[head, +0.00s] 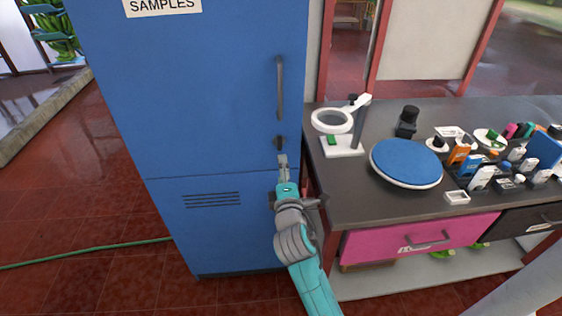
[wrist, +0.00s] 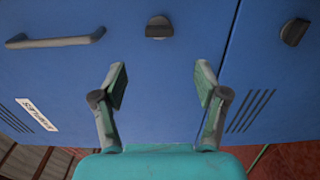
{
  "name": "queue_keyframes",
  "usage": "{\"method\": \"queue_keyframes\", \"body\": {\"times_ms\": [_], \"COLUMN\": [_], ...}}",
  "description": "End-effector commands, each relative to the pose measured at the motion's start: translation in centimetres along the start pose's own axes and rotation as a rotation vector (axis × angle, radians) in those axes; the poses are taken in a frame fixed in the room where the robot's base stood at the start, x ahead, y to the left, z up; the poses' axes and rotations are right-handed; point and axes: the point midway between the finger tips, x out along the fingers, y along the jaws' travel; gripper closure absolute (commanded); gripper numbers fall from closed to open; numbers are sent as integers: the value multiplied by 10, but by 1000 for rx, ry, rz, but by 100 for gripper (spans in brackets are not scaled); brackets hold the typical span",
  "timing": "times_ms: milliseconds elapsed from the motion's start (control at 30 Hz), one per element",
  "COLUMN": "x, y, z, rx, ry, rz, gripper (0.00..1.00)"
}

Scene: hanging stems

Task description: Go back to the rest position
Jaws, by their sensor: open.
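My gripper (head: 283,168) is in front of the blue cabinet (head: 200,110), near the seam between its upper and lower doors. In the wrist view my gripper (wrist: 160,85) is open, with its two fingers wide apart and nothing between them. A dark knob (wrist: 159,27) on the cabinet shows ahead of the fingers. The cabinet's long handle (head: 280,88) is above the gripper in the head view. My teal arm reaches up from the bottom of the head view.
A dark-topped bench (head: 375,205) stands to the right, with a magnifier stand (head: 343,146), a round blue-topped disc (head: 406,162) and several small bottles and boxes. A pink drawer (head: 420,238) is under it. A green hose (head: 90,253) crosses the red tiled floor at left.

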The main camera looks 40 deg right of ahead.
Motion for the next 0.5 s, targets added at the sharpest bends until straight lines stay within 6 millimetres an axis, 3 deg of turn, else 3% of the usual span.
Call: {"method": "queue_keyframes", "body": {"times_ms": [167,500], "x": [-9,-10], "y": [0,0], "z": [0,0], "rx": [0,0], "ry": [1,0], "rz": [0,0], "gripper": [27,27]}}
